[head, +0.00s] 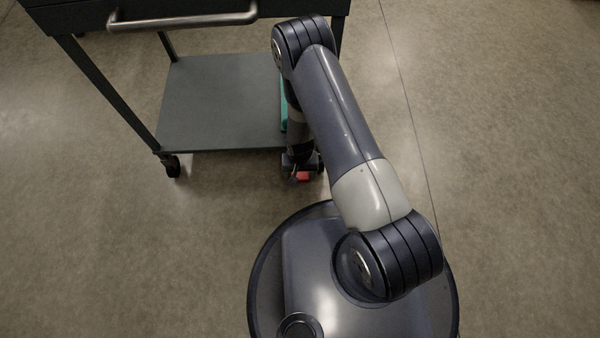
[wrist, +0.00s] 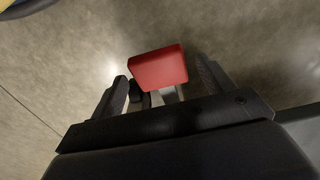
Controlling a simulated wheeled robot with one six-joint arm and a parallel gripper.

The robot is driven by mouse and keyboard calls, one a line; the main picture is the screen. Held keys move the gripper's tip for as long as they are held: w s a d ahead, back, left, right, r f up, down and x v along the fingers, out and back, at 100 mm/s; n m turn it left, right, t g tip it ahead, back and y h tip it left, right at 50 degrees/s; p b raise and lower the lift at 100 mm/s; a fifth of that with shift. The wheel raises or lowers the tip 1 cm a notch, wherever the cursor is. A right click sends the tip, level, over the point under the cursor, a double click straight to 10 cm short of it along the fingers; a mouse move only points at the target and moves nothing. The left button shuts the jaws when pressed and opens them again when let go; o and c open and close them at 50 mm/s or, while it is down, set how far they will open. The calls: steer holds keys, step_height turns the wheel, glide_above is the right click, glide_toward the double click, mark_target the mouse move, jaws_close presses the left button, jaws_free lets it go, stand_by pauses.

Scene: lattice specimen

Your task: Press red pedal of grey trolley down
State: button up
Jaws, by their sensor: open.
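The grey trolley (head: 215,105) stands ahead of my base, with a flat lower shelf and dark legs. Its red pedal (head: 304,176) shows low at the front right corner, partly hidden by my gripper (head: 300,170). In the wrist view the red pedal (wrist: 158,68) is a block just beyond and between the two fingers of my gripper (wrist: 165,85). The fingers are apart, one on each side of the pedal's lower edge. I cannot tell whether they touch it.
A metal handle bar (head: 182,21) runs along the trolley's top front edge. A black caster (head: 171,166) is under the front left leg. A teal strip (head: 284,108) shows beside my arm at the shelf's right edge. The floor left and right is clear.

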steer(key=shift+f, duration=0.1)
steer(key=shift+c, duration=0.4)
steer(key=c, duration=1.3)
